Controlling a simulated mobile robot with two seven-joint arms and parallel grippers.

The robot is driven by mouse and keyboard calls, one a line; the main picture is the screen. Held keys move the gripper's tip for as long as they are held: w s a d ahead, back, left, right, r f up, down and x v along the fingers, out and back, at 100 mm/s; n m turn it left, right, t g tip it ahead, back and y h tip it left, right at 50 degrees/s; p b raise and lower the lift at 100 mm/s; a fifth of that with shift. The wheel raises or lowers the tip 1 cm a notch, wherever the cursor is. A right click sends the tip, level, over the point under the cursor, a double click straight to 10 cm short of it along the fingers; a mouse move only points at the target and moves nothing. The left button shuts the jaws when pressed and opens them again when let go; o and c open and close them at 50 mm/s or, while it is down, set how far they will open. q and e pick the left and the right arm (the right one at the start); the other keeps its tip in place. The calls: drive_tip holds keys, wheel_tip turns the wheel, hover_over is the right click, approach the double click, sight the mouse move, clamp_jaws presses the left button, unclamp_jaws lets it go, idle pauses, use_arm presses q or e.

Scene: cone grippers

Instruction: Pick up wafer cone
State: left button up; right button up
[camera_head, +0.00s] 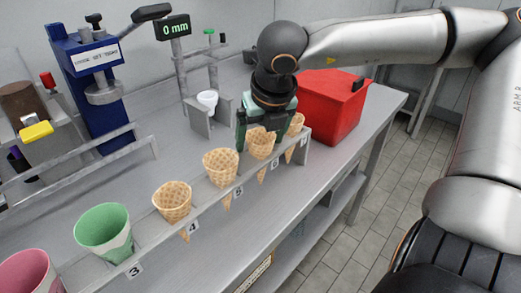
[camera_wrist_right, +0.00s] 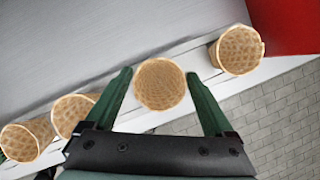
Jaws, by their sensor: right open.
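Several wafer cones stand in a row in a numbered metal rack (camera_head: 205,202). My right gripper (camera_head: 262,122) is open over the row. One wafer cone (camera_head: 261,145) is between its two green fingers, with a visible gap on each side in the wrist view (camera_wrist_right: 160,84). Another wafer cone (camera_head: 297,124) stands at the far end, and in the wrist view (camera_wrist_right: 239,50) it is outside the right finger. Two more wafer cones, a nearer one (camera_head: 172,202) and a farther one (camera_head: 220,168), stand to the left. My left gripper is not in view.
A green cone (camera_head: 104,232) and a pink cone (camera_head: 30,276) sit at the near end. A red box (camera_head: 332,105) stands behind the far end of the rack. A blue machine (camera_head: 92,90), a white cup (camera_head: 207,99) and a metal rail (camera_head: 90,160) are at the back.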

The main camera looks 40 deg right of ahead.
drive_tip(key=c, duration=0.6)
